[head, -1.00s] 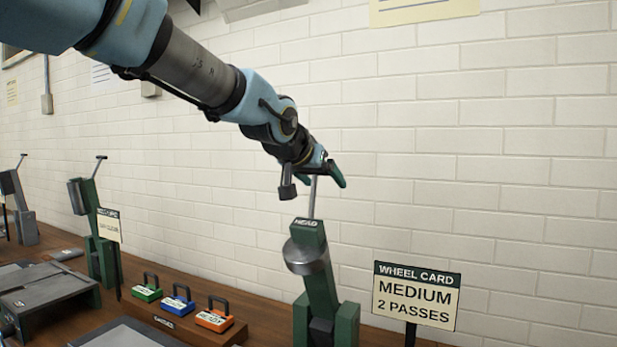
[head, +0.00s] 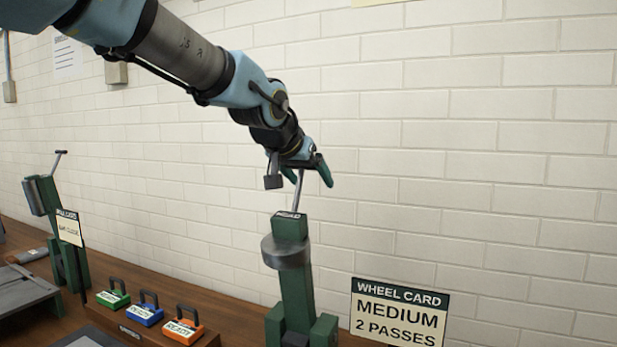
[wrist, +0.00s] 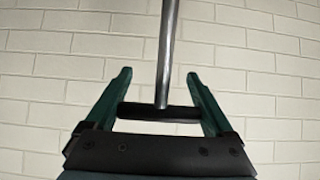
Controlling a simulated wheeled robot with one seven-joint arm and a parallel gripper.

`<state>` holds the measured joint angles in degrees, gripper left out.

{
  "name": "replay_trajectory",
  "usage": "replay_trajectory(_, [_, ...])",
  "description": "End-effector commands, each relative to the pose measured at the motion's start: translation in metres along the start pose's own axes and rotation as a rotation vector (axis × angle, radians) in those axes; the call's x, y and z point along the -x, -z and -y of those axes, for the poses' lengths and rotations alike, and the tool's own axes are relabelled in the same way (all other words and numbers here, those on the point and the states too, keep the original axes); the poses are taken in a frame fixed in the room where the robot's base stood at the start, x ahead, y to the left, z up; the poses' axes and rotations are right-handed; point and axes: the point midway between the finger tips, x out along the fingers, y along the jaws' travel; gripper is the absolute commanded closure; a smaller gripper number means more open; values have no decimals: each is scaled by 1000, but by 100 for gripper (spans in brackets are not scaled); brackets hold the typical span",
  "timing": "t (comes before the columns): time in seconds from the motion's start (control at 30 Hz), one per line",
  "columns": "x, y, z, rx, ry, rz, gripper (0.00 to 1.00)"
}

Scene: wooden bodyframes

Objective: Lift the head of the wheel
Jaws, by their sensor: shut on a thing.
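The wheel head (head: 290,228) is a dark green post with a small label on top and a round grey wheel (head: 287,252) on its side. A thin metal rod (head: 297,198) rises from its top, leaning slightly right. The rod ends in a black crossbar (wrist: 160,112), seen in the wrist view. My gripper (head: 308,176) is above the head, and its dark green fingers (wrist: 160,95) are shut on the crossbar, one at each end. The wheel card (head: 400,312) stands to the right and reads "MEDIUM 2 PASSES". The foot of the post is cut off by the picture's bottom edge.
Green (head: 113,293), blue (head: 145,307) and orange (head: 184,324) handled blocks sit in a wooden rack at lower left. A second green post machine (head: 57,230) with a card stands further left. A white brick wall (head: 460,150) is behind.

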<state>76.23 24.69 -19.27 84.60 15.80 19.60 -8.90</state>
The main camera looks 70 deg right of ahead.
Motion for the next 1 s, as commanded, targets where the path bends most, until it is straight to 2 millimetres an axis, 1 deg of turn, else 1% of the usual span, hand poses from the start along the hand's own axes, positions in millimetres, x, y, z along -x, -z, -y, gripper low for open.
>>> replay_trajectory(0.03, [-6, -11, -1, 1, -3, 23, 100])
replay_trajectory(0.1, [-6, -11, -1, 1, -3, 23, 100])
replay_trajectory(0.13, [-6, -11, -1, 1, -3, 23, 11])
replay_trajectory(0.23, [-6, -10, -1, 1, -2, 21, 0])
replay_trajectory(0.47, [-3, -6, 0, 1, -1, 12, 0])
replay_trajectory(0.57, [2, -5, 0, 1, 0, 9, 0])
replay_trajectory(0.67, [14, -6, 1, 2, 1, 7, 0])
replay_trajectory(1.0, [79, -7, 0, 1, 1, 9, 0])
